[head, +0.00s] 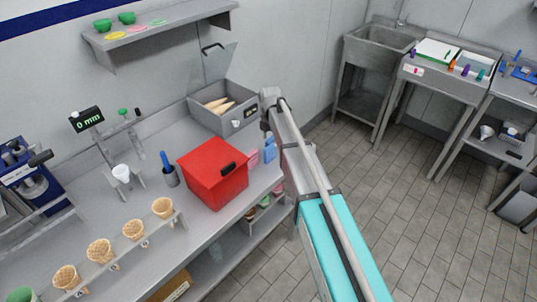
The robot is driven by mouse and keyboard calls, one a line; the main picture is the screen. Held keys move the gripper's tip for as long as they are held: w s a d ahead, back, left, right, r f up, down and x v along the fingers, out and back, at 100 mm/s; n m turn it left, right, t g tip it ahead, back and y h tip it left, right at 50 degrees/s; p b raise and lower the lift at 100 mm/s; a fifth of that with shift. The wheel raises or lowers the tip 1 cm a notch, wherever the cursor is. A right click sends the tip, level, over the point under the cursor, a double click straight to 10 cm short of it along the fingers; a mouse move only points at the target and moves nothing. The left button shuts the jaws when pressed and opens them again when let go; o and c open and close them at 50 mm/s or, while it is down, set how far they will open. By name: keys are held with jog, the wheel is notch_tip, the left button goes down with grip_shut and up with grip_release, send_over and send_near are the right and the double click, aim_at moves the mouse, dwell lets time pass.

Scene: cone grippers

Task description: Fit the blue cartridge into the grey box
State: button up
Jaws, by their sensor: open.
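An open grey box (207,113) with a raised lid stands at the back of the counter, with long tan pieces inside. Small light-blue blocks (270,153) sit at the counter's right edge, beside pink ones and right of the red box. I cannot tell whether one of them is the blue cartridge. My arm reaches up from the lower right, and its far bend is just right of the grey box. My gripper's fingers do not show.
A red box (213,172) with a dark handle stands on the counter near the light-blue blocks. Several waffle cones (133,230) stand in a rack at the front. A steel sink (380,45) and side tables are at the back right. The tiled floor (420,210) is clear.

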aim_at(270, 146)
jog(key=shift+f, duration=0.1)
jog(key=shift+f+b, duration=2.55)
jog(key=shift+b, duration=0.1)
grip_shut()
